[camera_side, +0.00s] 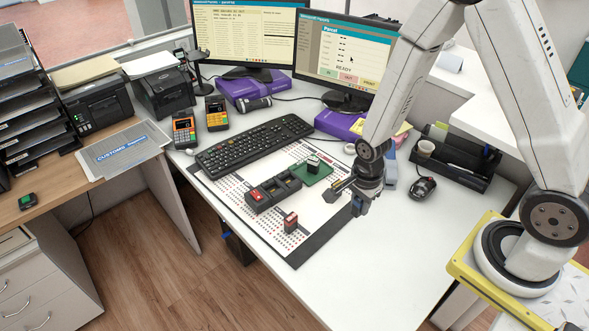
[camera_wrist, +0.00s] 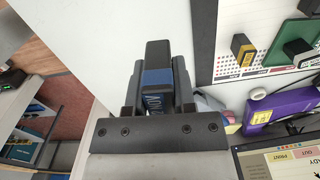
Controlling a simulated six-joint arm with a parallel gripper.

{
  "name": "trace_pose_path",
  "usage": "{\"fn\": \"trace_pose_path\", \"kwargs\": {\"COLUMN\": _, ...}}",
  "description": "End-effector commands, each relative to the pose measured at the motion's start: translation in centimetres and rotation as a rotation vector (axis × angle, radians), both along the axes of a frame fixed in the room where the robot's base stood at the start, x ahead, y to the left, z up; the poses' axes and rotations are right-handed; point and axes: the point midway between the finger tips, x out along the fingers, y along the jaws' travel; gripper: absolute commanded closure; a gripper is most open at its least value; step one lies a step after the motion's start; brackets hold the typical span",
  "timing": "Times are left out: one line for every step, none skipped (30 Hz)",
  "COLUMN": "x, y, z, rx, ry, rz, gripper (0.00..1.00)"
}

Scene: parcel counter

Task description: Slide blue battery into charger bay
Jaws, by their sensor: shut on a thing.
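The blue battery (camera_wrist: 157,78), a dark block with a blue label, is between the fingers of my gripper (camera_wrist: 157,95) in the wrist view. The fingers are shut on its sides. The black charger (camera_side: 264,203) lies on the mat. A red-topped battery (camera_side: 256,194) sits in its left end, and the other bays look dark. The battery and charger are apart.
A red battery (camera_side: 291,223) stands on the mat (camera_side: 255,222) in front of the charger. A green pad (camera_side: 321,176) with a dark battery on it (camera_side: 313,165) lies behind. A keyboard (camera_side: 250,146) borders the mat. The desk's front right is clear.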

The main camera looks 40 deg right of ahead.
Motion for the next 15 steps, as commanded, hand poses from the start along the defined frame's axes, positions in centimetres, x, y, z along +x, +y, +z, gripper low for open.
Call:
{"fn": "trace_pose_path", "kwargs": {"x": 0.01, "y": 0.0, "z": 0.0, "rx": 0.0, "ry": 0.0, "rz": 0.0, "gripper": 1.0}}
{"fn": "trace_pose_path", "kwargs": {"x": 0.01, "y": 0.0, "z": 0.0, "rx": 0.0, "ry": 0.0, "rz": 0.0, "gripper": 1.0}}
{"fn": "trace_pose_path", "kwargs": {"x": 0.02, "y": 0.0, "z": 0.0, "rx": 0.0, "ry": 0.0, "rz": 0.0, "gripper": 1.0}}
{"fn": "trace_pose_path", "kwargs": {"x": 0.02, "y": 0.0, "z": 0.0, "rx": 0.0, "ry": 0.0, "rz": 0.0, "gripper": 1.0}}
{"fn": "trace_pose_path", "kwargs": {"x": 0.02, "y": 0.0, "z": 0.0, "rx": 0.0, "ry": 0.0, "rz": 0.0, "gripper": 1.0}}
{"fn": "trace_pose_path", "kwargs": {"x": 0.02, "y": 0.0, "z": -0.01, "rx": 0.0, "ry": 0.0, "rz": 0.0, "gripper": 1.0}}
{"fn": "trace_pose_path", "kwargs": {"x": 0.02, "y": 0.0, "z": -0.01, "rx": 0.0, "ry": 0.0, "rz": 0.0, "gripper": 1.0}}
{"fn": "trace_pose_path", "kwargs": {"x": 0.02, "y": 0.0, "z": -0.01, "rx": 0.0, "ry": 0.0, "rz": 0.0, "gripper": 1.0}}
{"fn": "trace_pose_path", "kwargs": {"x": 0.02, "y": 0.0, "z": -0.01, "rx": 0.0, "ry": 0.0, "rz": 0.0, "gripper": 1.0}}
{"fn": "trace_pose_path", "kwargs": {"x": 0.02, "y": 0.0, "z": -0.01, "rx": 0.0, "ry": 0.0, "rz": 0.0, "gripper": 1.0}}
{"fn": "trace_pose_path", "kwargs": {"x": 0.03, "y": 0.0, "z": -0.01, "rx": 0.0, "ry": 0.0, "rz": 0.0, "gripper": 1.0}}
{"fn": "trace_pose_path", "kwargs": {"x": 0.07, "y": 0.01, "z": -0.02, "rx": 0.0, "ry": 0.0, "rz": 0.0, "gripper": 1.0}}
{"fn": "trace_pose_path", "kwargs": {"x": 0.11, "y": 0.01, "z": -0.03, "rx": 0.0, "ry": 0.0, "rz": 0.0, "gripper": 1.0}}
{"fn": "trace_pose_path", "kwargs": {"x": 0.18, "y": 0.01, "z": -0.05, "rx": 0.0, "ry": 0.0, "rz": 0.0, "gripper": 1.0}}
{"fn": "trace_pose_path", "kwargs": {"x": 0.31, "y": 0.02, "z": -0.08, "rx": 0.0, "ry": 0.0, "rz": 0.0, "gripper": 1.0}}
